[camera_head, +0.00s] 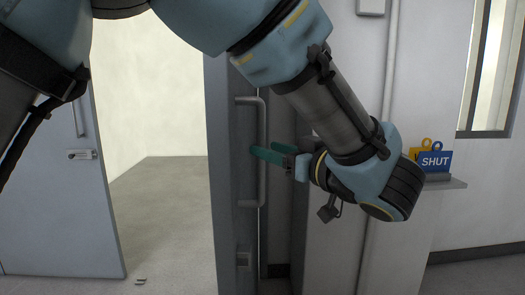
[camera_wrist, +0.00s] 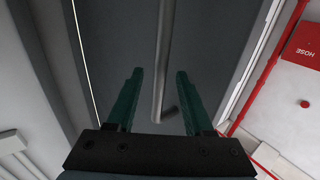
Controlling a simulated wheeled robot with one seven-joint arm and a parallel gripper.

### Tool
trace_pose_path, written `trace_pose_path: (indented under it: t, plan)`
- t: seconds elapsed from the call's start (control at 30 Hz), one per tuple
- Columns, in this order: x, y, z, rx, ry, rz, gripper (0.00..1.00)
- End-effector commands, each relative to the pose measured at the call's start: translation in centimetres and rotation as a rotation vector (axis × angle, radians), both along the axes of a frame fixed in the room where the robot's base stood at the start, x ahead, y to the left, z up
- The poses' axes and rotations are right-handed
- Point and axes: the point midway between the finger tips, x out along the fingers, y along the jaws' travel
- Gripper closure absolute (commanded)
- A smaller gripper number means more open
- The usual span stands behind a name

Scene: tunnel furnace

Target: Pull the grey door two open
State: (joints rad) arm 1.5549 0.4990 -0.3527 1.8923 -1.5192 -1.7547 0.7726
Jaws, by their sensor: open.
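The dark grey door (camera_head: 228,190) stands at the middle of the head view, seen at a steep angle, with an upright grey bar handle (camera_head: 262,118) on it. My gripper (camera_head: 264,153) reaches in from the right at the handle's mid-height, its teal fingers open. In the wrist view the handle (camera_wrist: 166,35) runs between the two spread fingers of my gripper (camera_wrist: 160,73), with a gap on either side. The handle's lower end shows bent toward the door. My arm hides the upper part of the door in the head view.
A pale blue-grey door (camera_head: 55,205) with a lever handle stands at left; a doorway to a bright room lies between the doors. At right, a shelf (camera_head: 447,184) holds a blue SHUT sign (camera_head: 435,162). A red HOSE sign (camera_wrist: 300,50) and red pipes (camera_wrist: 262,75) line the wall.

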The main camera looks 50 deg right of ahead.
Motion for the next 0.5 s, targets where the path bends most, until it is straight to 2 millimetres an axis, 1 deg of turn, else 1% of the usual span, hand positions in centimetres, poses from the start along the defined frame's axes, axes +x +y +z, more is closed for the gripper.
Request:
trace_pose_path:
  t: [0.03, 0.1, 0.3, 0.4, 0.5]
  plan:
    - [-1.2, 0.1, -0.3, -0.002, 0.0, -0.004, 0.48]
    - [-2.6, 0.5, -0.3, -0.001, 0.0, -0.004, 0.48]
    - [-5.9, 1.1, -0.1, -0.001, -0.001, -0.002, 0.48]
    - [-6.8, 1.4, -0.1, -0.001, 0.0, -0.001, 0.48]
    - [-7.2, 1.5, 0.0, 0.0, -0.001, 0.001, 0.48]
